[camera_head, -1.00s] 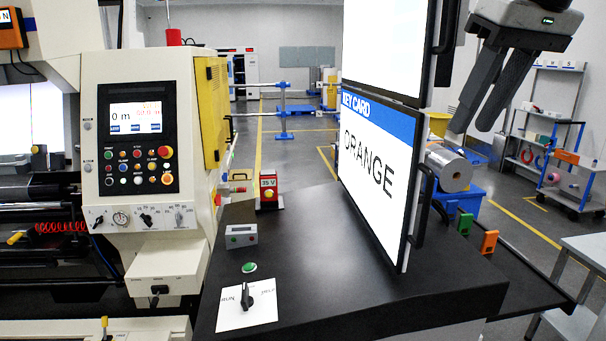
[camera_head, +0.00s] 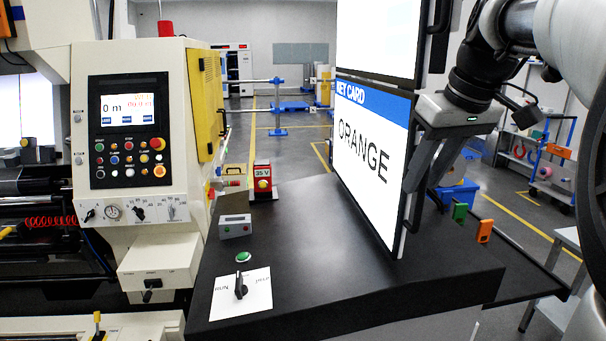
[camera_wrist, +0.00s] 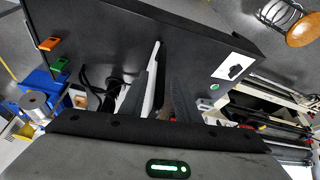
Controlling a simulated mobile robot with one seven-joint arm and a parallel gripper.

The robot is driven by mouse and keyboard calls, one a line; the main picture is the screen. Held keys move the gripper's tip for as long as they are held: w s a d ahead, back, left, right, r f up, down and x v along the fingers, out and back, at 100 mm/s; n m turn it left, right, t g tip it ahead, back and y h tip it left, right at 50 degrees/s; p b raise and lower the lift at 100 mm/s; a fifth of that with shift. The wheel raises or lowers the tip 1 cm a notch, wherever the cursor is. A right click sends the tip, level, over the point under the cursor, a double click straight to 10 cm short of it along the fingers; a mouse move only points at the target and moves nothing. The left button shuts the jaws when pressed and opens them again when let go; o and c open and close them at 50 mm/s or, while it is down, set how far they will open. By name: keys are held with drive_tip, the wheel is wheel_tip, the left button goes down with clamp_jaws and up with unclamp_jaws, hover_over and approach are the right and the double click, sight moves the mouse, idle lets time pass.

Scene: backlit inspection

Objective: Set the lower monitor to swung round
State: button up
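The lower monitor (camera_head: 365,165) stands on the black table. It reads "KEY CARD ORANGE" and faces left, toward the console side. A dark handle (camera_head: 413,205) runs along its right edge. My gripper (camera_head: 425,188) is at that right edge, by the handle, with its fingers pointing down. In the wrist view my gripper (camera_wrist: 162,76) has its fingers apart, with the monitor's thin pale edge (camera_wrist: 153,75) showing between them. I cannot tell whether they touch the handle. The upper monitor (camera_head: 375,40) is directly above.
The black table (camera_head: 320,270) holds a run/stop knob (camera_head: 240,287), a green button (camera_head: 243,257), a small grey box (camera_head: 235,226) and a red 35 V block (camera_head: 262,180). Green (camera_head: 459,212) and orange (camera_head: 484,231) clips sit at its right edge.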

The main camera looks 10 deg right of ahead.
drive_tip(key=shift+w+f, duration=0.15)
drive_tip(key=shift+f, duration=0.3)
clamp_jaws()
